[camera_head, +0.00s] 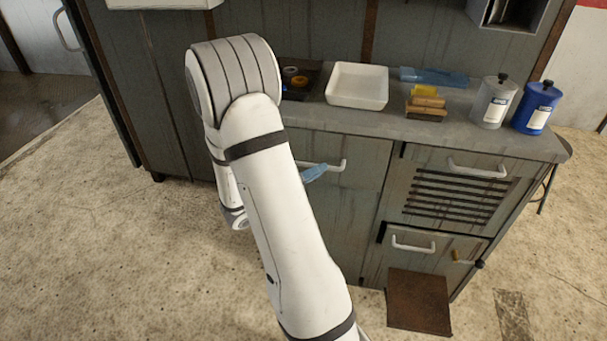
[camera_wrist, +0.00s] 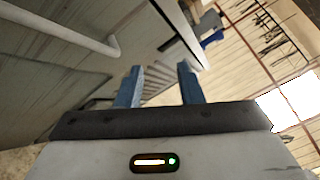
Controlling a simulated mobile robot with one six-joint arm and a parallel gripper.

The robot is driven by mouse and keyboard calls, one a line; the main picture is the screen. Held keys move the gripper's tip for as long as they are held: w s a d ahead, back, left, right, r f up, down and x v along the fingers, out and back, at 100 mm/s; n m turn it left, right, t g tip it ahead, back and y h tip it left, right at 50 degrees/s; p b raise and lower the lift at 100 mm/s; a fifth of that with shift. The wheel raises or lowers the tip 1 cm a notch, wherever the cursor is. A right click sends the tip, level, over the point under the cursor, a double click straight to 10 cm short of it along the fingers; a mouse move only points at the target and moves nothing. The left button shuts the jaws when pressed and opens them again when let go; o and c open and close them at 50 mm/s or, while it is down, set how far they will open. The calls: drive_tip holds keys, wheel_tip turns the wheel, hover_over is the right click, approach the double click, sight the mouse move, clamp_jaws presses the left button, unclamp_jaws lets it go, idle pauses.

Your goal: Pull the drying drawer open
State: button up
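The slatted drawer front (camera_head: 455,195), which I take to be the drying drawer, is at the right of the grey cabinet. It looks closed, with a white bar handle (camera_head: 477,168) near its top. My gripper's blue fingers (camera_head: 314,173) show in the head view beside the white handle (camera_head: 338,166) of the plain front to the left; my arm hides the rest. In the wrist view the two fingers (camera_wrist: 161,86) stand apart with nothing held between them. A white bar handle (camera_wrist: 62,28) lies left of them, outside the gap. Slats show beyond the fingers.
The counter (camera_head: 400,128) holds a white tray (camera_head: 357,86), wooden-handled brushes (camera_head: 427,105), a grey bottle (camera_head: 494,101) and a blue bottle (camera_head: 537,107). A lower front has another white handle (camera_head: 413,245). A brown panel (camera_head: 418,302) is below it. Floor at left is clear.

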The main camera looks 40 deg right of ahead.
drive_tip(key=w+f+n+t+b, duration=0.2)
drive_tip(key=w+f+n+t, duration=0.5)
drive_tip(key=n, duration=0.3)
drive_tip(key=shift+h, duration=0.4)
drive_tip(key=x, duration=0.4)
drive_tip(key=f+x, duration=0.1)
drive_tip(key=x, duration=0.2)
drive_tip(key=shift+s+d, duration=0.15)
drive_tip(key=shift+s, duration=0.1)
drive_tip(key=shift+c, duration=0.5)
clamp_jaws()
